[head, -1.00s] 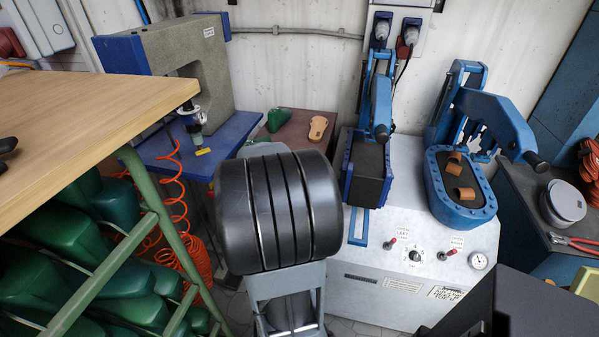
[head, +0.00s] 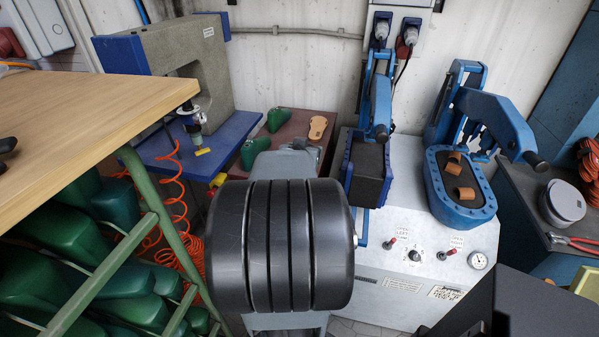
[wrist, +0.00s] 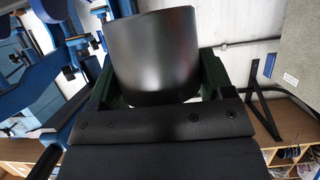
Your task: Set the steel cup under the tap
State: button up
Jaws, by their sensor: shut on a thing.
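In the wrist view my gripper (wrist: 157,82) is closed around a dark, smooth, round-walled vessel, which I take to be the steel cup (wrist: 155,45). Its curved side faces the camera, with a finger at its left and right. Its inside does not show. I cannot make out a tap in either view.
A wooden table (head: 85,100) juts in at left above green lasts. A grey press (head: 170,60) stands on a blue bench. A brown table (head: 300,122) holds green lasts and a tan sole. A white machine (head: 395,285) with blue presses stands at right.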

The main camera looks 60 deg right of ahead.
jog(key=shift+w+d+f, duration=0.25)
jog(key=shift+f, duration=0.05)
jog(key=w+d+f+b, duration=0.1)
jog(key=w+d+f, duration=0.1)
jog(key=d, duration=0.1)
jog(key=w+d+f+b, duration=0.2)
jog(key=w+d+f, duration=0.1)
jog(key=w+d+f+b, duration=0.1)
jog(key=w+d+f, duration=0.1)
jog(key=d+f, duration=0.1)
jog(key=shift+w+d+f, duration=0.25)
jog(key=shift+w+d, duration=0.1)
jog(key=shift+d, duration=0.1)
jog(key=f, duration=0.2)
jog(key=b, duration=0.1)
jog(key=shift+w+d+f, duration=0.25)
jog(key=shift+d+f, duration=0.1)
jog(key=shift+f, duration=0.45)
jog(key=shift+f+b, duration=0.2)
jog(key=shift+b, duration=0.1)
jog(key=o, duration=0.9)
